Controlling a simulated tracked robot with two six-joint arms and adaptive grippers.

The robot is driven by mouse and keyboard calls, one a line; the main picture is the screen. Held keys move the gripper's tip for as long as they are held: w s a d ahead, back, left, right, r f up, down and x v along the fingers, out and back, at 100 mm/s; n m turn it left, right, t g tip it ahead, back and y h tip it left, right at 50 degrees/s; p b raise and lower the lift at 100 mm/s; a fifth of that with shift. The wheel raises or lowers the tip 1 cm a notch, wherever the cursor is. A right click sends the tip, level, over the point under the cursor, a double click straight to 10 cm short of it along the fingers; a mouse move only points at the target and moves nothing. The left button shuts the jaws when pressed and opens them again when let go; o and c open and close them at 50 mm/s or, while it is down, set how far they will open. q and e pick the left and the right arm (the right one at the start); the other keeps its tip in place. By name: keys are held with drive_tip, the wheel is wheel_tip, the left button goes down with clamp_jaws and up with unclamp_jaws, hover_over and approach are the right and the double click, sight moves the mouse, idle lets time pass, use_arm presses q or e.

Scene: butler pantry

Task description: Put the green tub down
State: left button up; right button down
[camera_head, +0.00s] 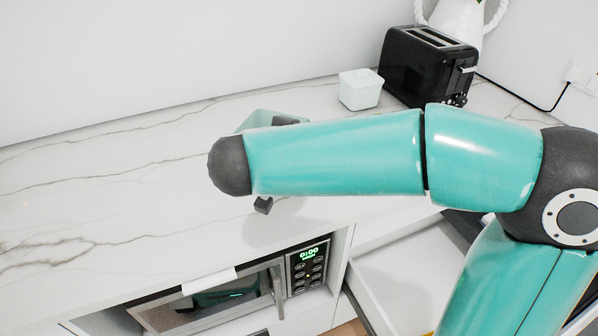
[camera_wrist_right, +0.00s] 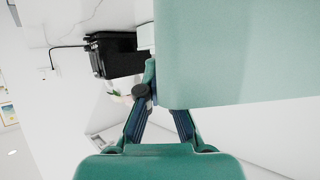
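The green tub (camera_head: 258,117) shows only as a pale green rim above my right forearm in the head view; the rest is hidden behind the arm. In the right wrist view the tub (camera_wrist_right: 240,55) fills the upper right, close to the camera. My right gripper (camera_wrist_right: 159,100) has one finger along the tub's left edge, while the other finger's tip is hidden behind the tub. It appears shut on the tub's wall. In the head view the gripper is mostly hidden by my arm. I cannot tell whether the tub touches the counter. My left gripper is not in view.
The marble counter (camera_head: 110,185) is clear on the left. A small pale lidded box (camera_head: 360,90) and a black toaster (camera_head: 425,65) stand at the back right, near a white vase (camera_head: 458,18). Below are a microwave (camera_head: 305,268) and an open white drawer (camera_head: 410,275).

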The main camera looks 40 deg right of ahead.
drive_tip(key=shift+f, duration=3.8)
drive_tip(key=shift+f+b, duration=0.2)
drive_tip(key=shift+b, duration=0.25)
drive_tip(key=c, duration=1.3)
unclamp_jaws()
drive_tip(key=shift+r, duration=0.1)
